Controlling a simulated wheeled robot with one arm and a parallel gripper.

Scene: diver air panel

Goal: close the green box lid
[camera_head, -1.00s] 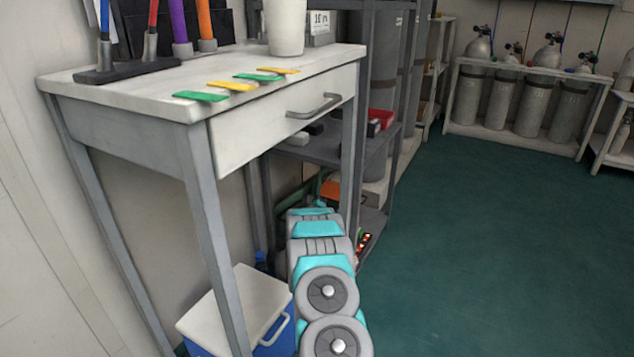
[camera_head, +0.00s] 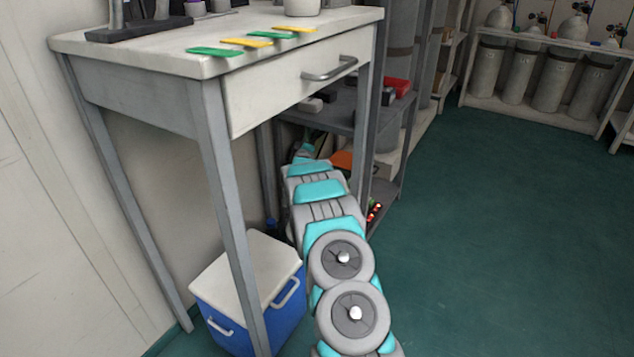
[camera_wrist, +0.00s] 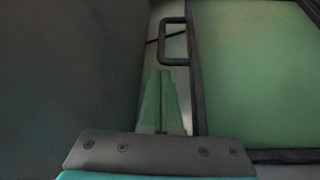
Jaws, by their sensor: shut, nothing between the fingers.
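In the wrist view, a green panel (camera_wrist: 260,70) with a dark rim fills the right side. It appears to be part of the green box; whether it is the lid or the body, I cannot tell. A dark handle loop (camera_wrist: 172,42) sticks out from its left edge. My gripper (camera_wrist: 161,75) is shut and empty, with its fingers just below the handle and left of the panel. I cannot tell whether they touch anything. In the head view, my arm and the shelf area hide most of the box and the gripper.
A desk (camera_head: 150,50) with a drawer stands at left, a blue cooler (camera_head: 278,325) with white lid below it. A grey shelf (camera_head: 335,110) stands behind my arm. A dark surface (camera_wrist: 70,70) fills the wrist view's left. Green floor (camera_head: 490,230) is clear at right.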

